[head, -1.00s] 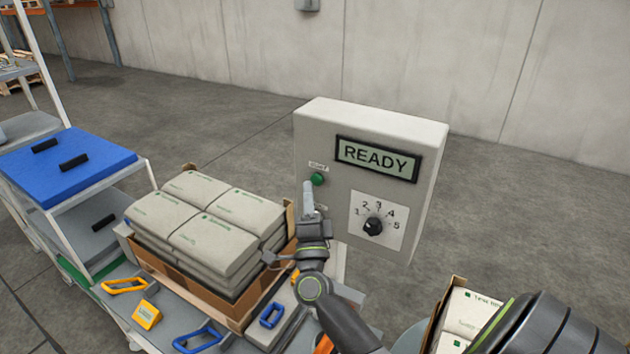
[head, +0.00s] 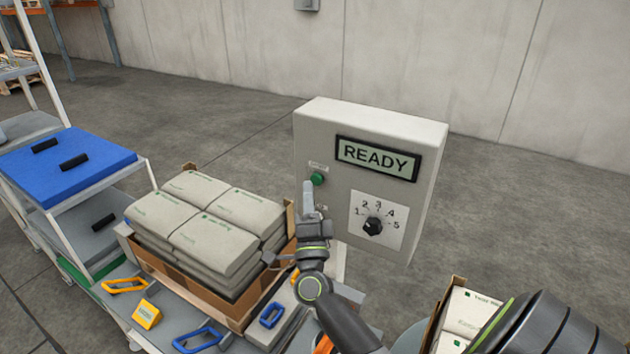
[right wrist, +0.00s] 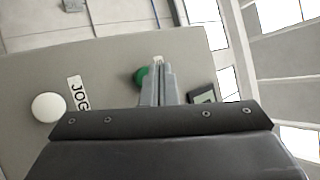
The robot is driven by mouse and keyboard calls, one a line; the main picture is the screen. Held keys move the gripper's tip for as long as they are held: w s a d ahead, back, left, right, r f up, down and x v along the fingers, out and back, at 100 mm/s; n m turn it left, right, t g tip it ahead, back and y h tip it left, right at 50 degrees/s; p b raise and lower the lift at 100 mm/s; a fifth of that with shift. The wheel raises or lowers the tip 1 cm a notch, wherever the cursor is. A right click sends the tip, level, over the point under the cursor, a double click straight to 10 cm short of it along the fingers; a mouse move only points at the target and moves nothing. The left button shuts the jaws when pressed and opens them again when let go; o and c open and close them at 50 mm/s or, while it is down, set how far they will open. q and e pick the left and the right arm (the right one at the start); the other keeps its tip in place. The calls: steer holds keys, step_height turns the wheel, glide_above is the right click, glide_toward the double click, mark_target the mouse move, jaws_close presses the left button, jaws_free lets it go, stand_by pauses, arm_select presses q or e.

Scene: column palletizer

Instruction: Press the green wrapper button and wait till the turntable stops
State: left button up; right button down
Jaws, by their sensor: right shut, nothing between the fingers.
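The green button (head: 318,179) sits on the front of a grey control box (head: 437,165), left of its display (head: 376,158), which reads READY. My right gripper (head: 308,186) is shut and empty, with its fingertips just in front of and beside the button. In the right wrist view the shut fingers (right wrist: 160,72) partly cover the green button (right wrist: 140,77). I cannot tell whether they touch it. A white button (right wrist: 48,107) beside a JOG label (right wrist: 78,92) shows there too. The turntable cannot be made out. My left gripper is not in view.
A numbered dial (head: 373,226) is below the display. A cardboard tray (head: 190,283) of stacked grey packs stands left of my right arm. Blue (head: 197,338) and yellow (head: 125,285) handles lie near it. A cart with a blue top (head: 100,160) stands at left.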

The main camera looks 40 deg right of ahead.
stand_by(0.7)
steer(key=shift+w+d, duration=0.15)
steer(key=shift+d, duration=0.3)
